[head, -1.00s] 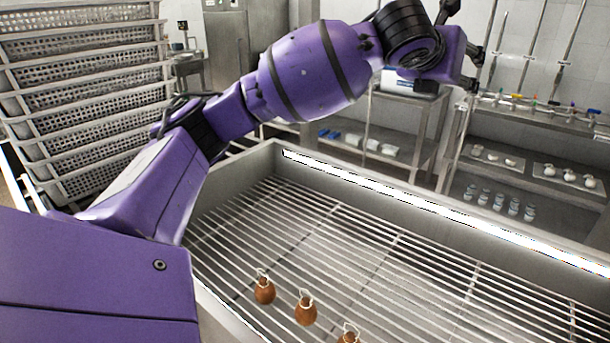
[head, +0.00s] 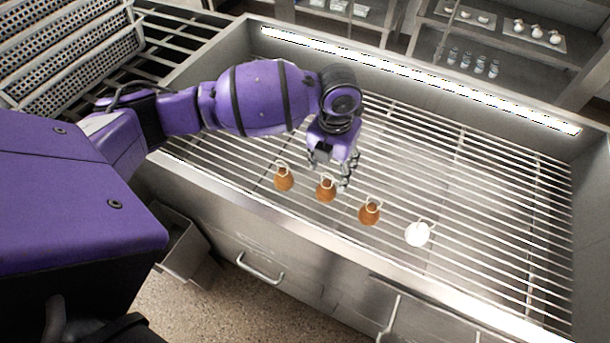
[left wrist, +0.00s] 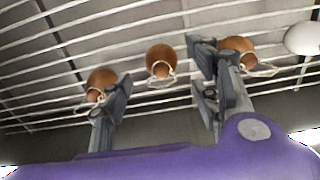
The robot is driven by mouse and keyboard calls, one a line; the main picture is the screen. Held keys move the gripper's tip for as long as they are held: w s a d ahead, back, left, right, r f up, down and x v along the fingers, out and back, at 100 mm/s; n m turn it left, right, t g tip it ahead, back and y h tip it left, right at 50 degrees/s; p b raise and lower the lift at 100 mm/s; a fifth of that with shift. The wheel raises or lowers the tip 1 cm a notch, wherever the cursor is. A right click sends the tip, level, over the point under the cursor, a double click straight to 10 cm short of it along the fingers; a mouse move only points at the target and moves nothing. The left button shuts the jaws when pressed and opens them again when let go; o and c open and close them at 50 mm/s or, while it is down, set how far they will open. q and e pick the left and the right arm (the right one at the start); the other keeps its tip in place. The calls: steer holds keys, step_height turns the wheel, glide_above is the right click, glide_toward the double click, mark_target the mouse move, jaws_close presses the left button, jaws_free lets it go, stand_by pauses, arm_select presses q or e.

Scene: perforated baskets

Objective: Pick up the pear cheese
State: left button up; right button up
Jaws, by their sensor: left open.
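Three brown pear-shaped cheeses with pale string loops lie in a row on the metal rack: the left one (head: 284,180), the middle one (head: 326,190) and the right one (head: 369,213). A white one (head: 418,234) ends the row. My left gripper (head: 331,172) is open and empty, pointing down just behind the middle brown cheese. In the left wrist view, the middle brown cheese (left wrist: 160,60) shows between the spread fingers (left wrist: 166,90), beyond their tips. The fingers partly cover the left cheese (left wrist: 101,80) and the right cheese (left wrist: 238,46). My right gripper is not in view.
The barred rack (head: 480,200) lies in a deep steel basin with raised walls (head: 225,205). The rack is clear to the right and behind the row. Perforated baskets (head: 65,60) stand at the left. Shelves (head: 500,50) stand beyond the back wall.

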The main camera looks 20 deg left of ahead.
mark_target(325, 181)
arm_select(q)
steer(key=f, duration=0.8)
steer(key=shift+s+a+f, duration=0.15)
steer(key=shift+s+a, duration=0.15)
steer(key=shift+s, duration=0.1)
steer(key=c, duration=1.2)
steer(key=shift+c, duration=0.2)
steer(key=shift+r, duration=0.35)
step_height(325, 181, up, 2)
steer(key=shift+r, duration=0.1)
steer(key=s+a+r, duration=0.6)
steer(key=a+r, duration=0.4)
steer(key=a, duration=0.2)
steer(key=shift+a, duration=0.35)
